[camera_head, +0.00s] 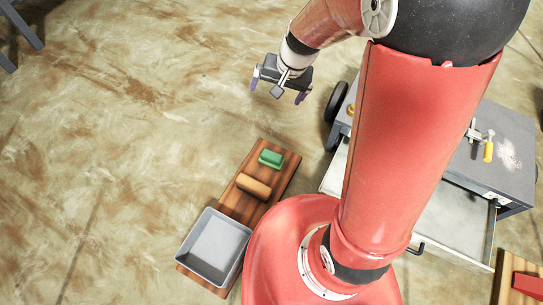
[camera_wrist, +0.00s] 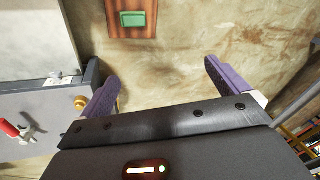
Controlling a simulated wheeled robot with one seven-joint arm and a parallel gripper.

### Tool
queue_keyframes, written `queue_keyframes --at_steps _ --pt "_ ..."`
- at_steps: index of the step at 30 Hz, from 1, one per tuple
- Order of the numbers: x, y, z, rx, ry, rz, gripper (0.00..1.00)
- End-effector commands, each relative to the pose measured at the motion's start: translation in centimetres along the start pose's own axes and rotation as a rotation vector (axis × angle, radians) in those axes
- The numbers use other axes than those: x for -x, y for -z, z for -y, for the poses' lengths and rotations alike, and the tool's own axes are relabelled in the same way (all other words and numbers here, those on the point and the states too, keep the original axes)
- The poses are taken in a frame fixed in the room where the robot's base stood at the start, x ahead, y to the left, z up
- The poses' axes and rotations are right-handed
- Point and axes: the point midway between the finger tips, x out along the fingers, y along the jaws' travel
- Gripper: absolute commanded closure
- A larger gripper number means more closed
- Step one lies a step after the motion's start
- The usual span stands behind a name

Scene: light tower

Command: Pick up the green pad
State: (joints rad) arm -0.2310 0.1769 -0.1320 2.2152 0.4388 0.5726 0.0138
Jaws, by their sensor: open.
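The green pad (camera_head: 271,159) lies at the far end of a brown wooden board (camera_head: 290,178) in the head view. It also shows at the top of the wrist view (camera_wrist: 133,19), on the end of the board (camera_wrist: 118,33). My gripper (camera_head: 278,91) is above and beyond the board's far end, apart from the pad. In the wrist view its two purple fingers (camera_wrist: 165,85) are spread wide with nothing between them. The pad lies beyond the fingertips in that view.
An orange-brown block (camera_head: 254,187) lies beside the pad on the board. A grey tray (camera_head: 215,247) stands at the board's near end. A grey wheeled cart (camera_head: 510,175) with an open drawer stands to the right, partly hidden by my arm.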

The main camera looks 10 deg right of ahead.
Motion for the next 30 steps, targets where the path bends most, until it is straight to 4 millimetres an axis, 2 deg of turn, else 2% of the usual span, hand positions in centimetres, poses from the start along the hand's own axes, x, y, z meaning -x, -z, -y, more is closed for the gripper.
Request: queue_keyframes --at_steps 1,8,12,15,18,21,30 --pt "-3.1 0.3 -0.1 -0.025 -0.014 0.025 0.0" --pt "-14.6 0.8 -1.2 -0.137 -0.09 0.078 0.0" --pt "-21.5 0.1 -3.0 -0.196 -0.157 0.094 0.0" --pt "-25.7 -0.7 -4.4 -0.227 -0.205 0.098 0.0" --pt "-28.8 -1.4 -5.8 -0.25 -0.245 0.097 0.0" --pt "-30.8 -1.9 -6.7 -0.263 -0.273 0.094 0.0" --pt "-34.0 -2.5 -8.0 -0.273 -0.293 0.092 0.0"
